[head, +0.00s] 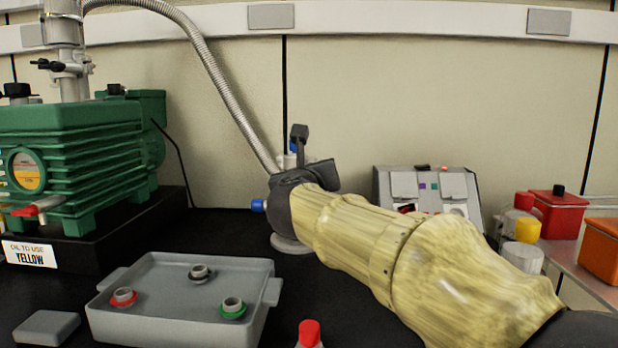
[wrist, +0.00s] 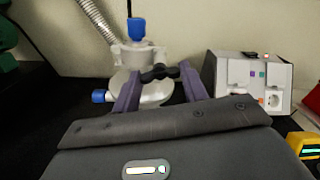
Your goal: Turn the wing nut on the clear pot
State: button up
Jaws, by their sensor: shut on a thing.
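The black wing nut (wrist: 160,72) shows in the wrist view at the near side of the pale, clear pot (wrist: 131,58). My gripper (wrist: 158,77) has its two purple fingers on either side of the wing nut and is shut on it. The pot has a blue cap on top and a blue-ended fitting at its left. In the head view, my gripper (head: 299,134) and arm hide most of the pot, and only its pale round base (head: 290,245) and blue parts show. The wing nut is hidden there.
A green pump (head: 80,140) stands at the left, with a metal hose (head: 222,82) arching toward the pot. A grey tray (head: 180,315) with several ringed fittings lies in front. A grey control box (head: 428,186) stands right of the pot. Red and orange containers are at the far right.

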dwell(0.4)
jog(key=o, duration=1)
